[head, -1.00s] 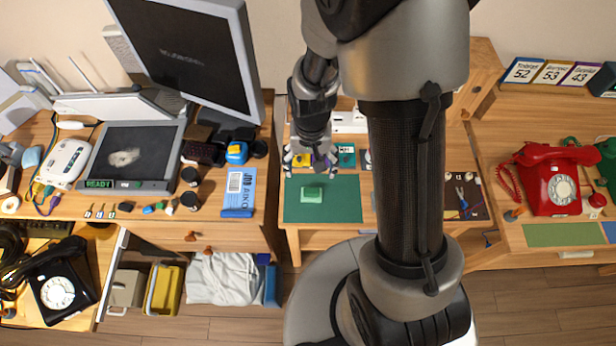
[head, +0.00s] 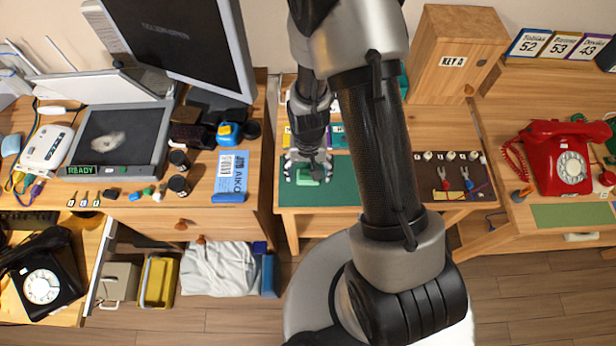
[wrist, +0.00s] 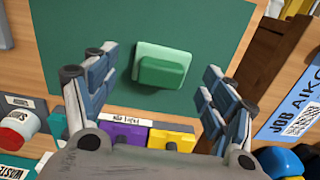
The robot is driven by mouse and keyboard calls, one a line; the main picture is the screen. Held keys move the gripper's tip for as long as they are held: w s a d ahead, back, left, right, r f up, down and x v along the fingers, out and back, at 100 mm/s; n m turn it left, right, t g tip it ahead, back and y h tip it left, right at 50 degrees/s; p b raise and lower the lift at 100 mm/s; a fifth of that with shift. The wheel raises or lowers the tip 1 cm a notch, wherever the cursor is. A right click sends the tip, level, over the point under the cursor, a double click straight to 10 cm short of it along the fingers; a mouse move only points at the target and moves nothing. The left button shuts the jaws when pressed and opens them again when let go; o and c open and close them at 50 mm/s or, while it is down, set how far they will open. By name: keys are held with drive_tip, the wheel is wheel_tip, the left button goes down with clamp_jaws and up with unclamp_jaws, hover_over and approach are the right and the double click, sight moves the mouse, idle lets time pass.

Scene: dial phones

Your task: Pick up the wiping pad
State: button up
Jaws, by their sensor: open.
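The wiping pad, a light green block with a darker green raised grip, lies on the dark green mat (head: 342,190). In the wrist view the pad (wrist: 150,52) shows near the upper middle, on bare mat (wrist: 85,25). My gripper (head: 308,168) is over the pad in the head view and partly covers it. In the wrist view my gripper (wrist: 160,62) is open, with one finger on each side of the pad and a gap to both. Nothing is held. I cannot tell how high the fingertips are above the mat.
Purple and yellow blocks (wrist: 172,139) sit by the mat's edge near my gripper. A red-and-white container (wrist: 18,124) stands to one side. A blue job card (wrist: 295,105) lies on the neighbouring desk, across a gap. A wooden key box (head: 455,60) stands at the back right.

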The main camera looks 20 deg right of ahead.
drive_tip(key=shift+f, duration=0.65)
drive_tip(key=shift+c, duration=0.2)
drive_tip(key=c, duration=1.1)
